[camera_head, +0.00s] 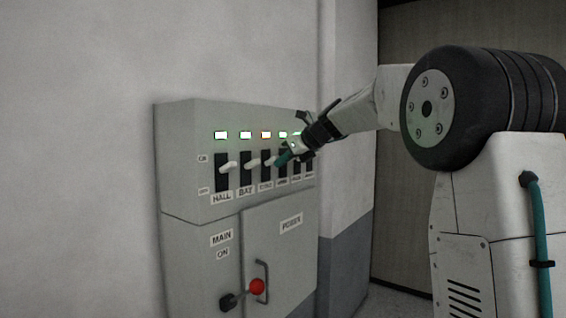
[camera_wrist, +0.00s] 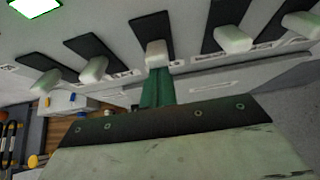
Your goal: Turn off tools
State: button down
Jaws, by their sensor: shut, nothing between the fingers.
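A grey switch panel (camera_head: 185,160) on the wall carries a row of black switches with white levers, each with a lamp above and a label below. The first two labels read HALL and BAY; the others are too small to read surely. My wrist partly hides the right-hand switches.
Below the switches are a MAIN ON label and a lever with a red knob (camera_head: 257,286), next to a door marked POWER (camera_head: 291,224) with a handle. Other levers (camera_wrist: 233,39) stand close on both sides of my fingers.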

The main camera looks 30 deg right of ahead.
jog(key=f+v, duration=0.1)
jog(key=v, duration=0.8)
jog(key=shift+s+d, duration=0.35)
jog(key=shift+s, duration=0.15)
notch_tip(320, 180, down, 8)
jog(key=t+y, duration=0.1)
jog(key=t, duration=0.1)
jog(key=shift+s+f+t, duration=0.2)
jog(key=shift+s+t, duration=0.1)
jog(key=shift+s, duration=0.05)
jog(key=shift+d, duration=0.15)
